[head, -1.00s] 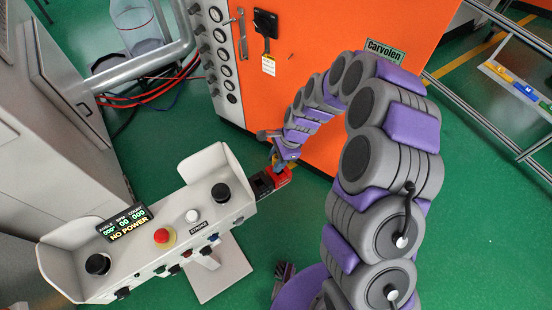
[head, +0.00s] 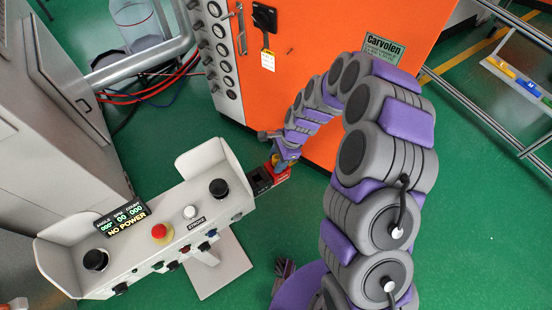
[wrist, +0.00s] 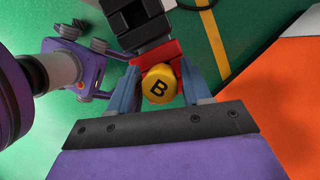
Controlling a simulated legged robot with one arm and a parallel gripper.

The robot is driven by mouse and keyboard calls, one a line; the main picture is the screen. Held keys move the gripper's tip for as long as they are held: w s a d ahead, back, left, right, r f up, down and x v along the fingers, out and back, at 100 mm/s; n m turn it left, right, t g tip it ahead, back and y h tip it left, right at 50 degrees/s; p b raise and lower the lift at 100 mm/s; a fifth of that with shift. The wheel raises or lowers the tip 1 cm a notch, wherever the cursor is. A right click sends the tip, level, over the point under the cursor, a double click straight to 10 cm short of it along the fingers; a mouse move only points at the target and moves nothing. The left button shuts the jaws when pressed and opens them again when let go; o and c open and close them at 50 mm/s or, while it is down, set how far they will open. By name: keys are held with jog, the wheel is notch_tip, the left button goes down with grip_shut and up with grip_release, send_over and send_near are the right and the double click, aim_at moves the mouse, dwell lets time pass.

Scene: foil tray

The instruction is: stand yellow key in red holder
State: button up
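The yellow key (wrist: 158,85) shows its round end, marked B, in the wrist view. It sits against the red holder (wrist: 145,52); how deep it is seated is hidden. In the head view the red holder (head: 282,174) is at the right end of the console, with a bit of the yellow key (head: 275,159) above it. My gripper (wrist: 158,72) has its two blue-grey fingers on either side of the key, with gaps between them and its round end. In the head view my gripper (head: 284,157) is right above the holder.
The orange cabinet (head: 330,45) stands close behind. Green floor is open at the right.

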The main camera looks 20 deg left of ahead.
jog(key=shift+o, duration=1.4)
jog(key=shift+a, duration=0.2)
jog(key=p+v, duration=0.3)
jog(key=v, duration=1.4)
